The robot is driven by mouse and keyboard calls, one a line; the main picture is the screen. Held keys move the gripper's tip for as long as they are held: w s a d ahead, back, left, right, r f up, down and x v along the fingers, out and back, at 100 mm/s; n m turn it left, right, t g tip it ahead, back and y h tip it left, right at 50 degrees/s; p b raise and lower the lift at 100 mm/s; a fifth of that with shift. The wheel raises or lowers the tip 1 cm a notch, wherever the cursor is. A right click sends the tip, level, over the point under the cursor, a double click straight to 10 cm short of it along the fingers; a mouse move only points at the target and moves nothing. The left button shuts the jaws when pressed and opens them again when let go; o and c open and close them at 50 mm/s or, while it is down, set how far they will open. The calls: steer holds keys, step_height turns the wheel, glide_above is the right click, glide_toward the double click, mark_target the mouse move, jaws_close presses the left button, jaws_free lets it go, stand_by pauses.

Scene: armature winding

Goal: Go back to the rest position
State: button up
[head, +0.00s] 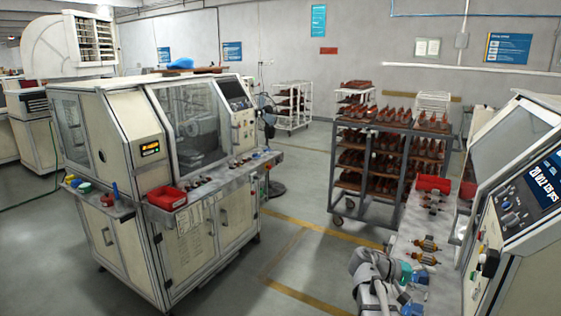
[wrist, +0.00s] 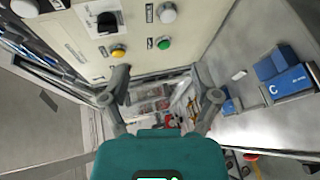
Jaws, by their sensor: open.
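My gripper (wrist: 165,98) is open in the wrist view, its two grey fingers spread apart above a teal body, with nothing held between them. Beyond the fingers are a pale panel edge and small reddish and clear items, too small to make out. In the head view my grey arm (head: 371,275) shows at the bottom, in front of the right-hand machine's bench (head: 405,240); the fingers cannot be made out there.
A control panel (wrist: 140,42) with knobs, a yellow and a green button lies close above my gripper. Blue boxes (wrist: 283,80) stand to the right. Several armatures (head: 426,244) and a red bin (head: 433,184) are on the bench. A shelf cart (head: 340,190) stands behind; open floor lies left.

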steer(key=s+a+f+y, duration=0.2)
steer(key=a+f+y, duration=0.3)
steer(key=a, duration=0.3)
steer(key=s+a+f+n+t+y, duration=0.1)
steer(key=s+a+f+y, duration=0.1)
steer(key=a+f+y, duration=0.3)
steer(key=s+a+f+t+y+b, duration=0.1)
steer(key=a+f+y, duration=0.4)
steer(key=a, duration=0.5)
steer(key=shift+s+a+f, duration=0.15)
steer(key=shift+s+a, duration=0.25)
steer(key=shift+s, duration=0.4)
stand_by(0.6)
